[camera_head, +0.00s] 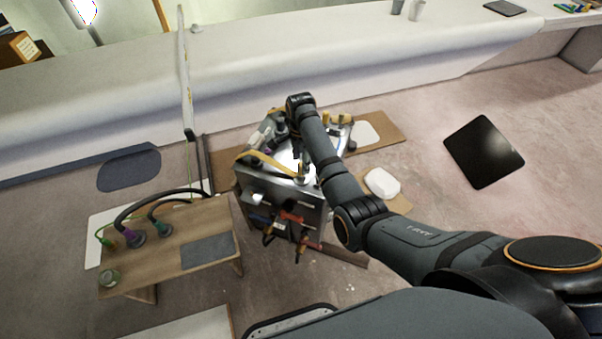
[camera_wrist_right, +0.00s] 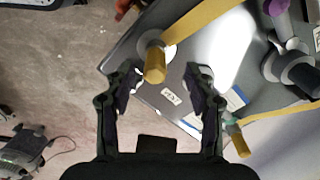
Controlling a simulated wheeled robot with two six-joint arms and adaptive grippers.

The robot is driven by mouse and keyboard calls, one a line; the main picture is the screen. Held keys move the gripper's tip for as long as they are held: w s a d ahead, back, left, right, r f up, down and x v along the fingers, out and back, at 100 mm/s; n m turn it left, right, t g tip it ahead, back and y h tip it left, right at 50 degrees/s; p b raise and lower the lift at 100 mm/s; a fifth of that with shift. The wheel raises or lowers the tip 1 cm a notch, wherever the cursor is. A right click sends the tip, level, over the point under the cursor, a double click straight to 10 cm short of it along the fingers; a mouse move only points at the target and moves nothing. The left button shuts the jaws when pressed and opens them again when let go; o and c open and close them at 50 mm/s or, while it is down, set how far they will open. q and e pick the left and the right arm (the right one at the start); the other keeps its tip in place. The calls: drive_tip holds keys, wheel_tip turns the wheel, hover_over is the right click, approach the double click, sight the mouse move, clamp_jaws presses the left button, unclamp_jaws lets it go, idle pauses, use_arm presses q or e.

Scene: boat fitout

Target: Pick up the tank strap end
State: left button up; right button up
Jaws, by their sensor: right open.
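A yellow strap (camera_wrist_right: 203,28) crosses a metal tank (camera_wrist_right: 140,52) in the right wrist view. Its end, a yellow-brown rounded piece (camera_wrist_right: 155,66), stands near the tank's edge. My right gripper (camera_wrist_right: 163,80) is open, its fingers either side of the strap end in the picture, with no visible contact. A second yellow strap (camera_wrist_right: 285,109) ends in a yellow and green piece (camera_wrist_right: 238,140) farther right. In the head view, the yellow strap (camera_head: 265,160) lies over the tank (camera_head: 255,193), and my arm partly hides the tank top. My left gripper is out of view.
Red-handled tools (camera_head: 292,217) hang on the tank's front. Grey fittings (camera_wrist_right: 285,62) stand on its top. A wooden bench (camera_head: 185,238) with hoses is at left. A white pad (camera_head: 382,183) and a black panel (camera_head: 484,151) lie at right, with bare floor around them.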

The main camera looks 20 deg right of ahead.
drive_tip(key=shift+s+f, duration=0.2)
drive_tip(key=shift+f, duration=0.65)
wheel_tip(320, 180, down, 4)
drive_tip(key=shift+s+r+b, duration=0.1)
drive_tip(key=shift+r+b, duration=0.05)
drive_tip(key=shift+b, duration=0.25)
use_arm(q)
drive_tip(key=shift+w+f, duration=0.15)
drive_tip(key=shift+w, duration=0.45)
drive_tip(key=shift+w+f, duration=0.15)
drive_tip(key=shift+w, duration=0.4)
use_arm(e)
clamp_jaws()
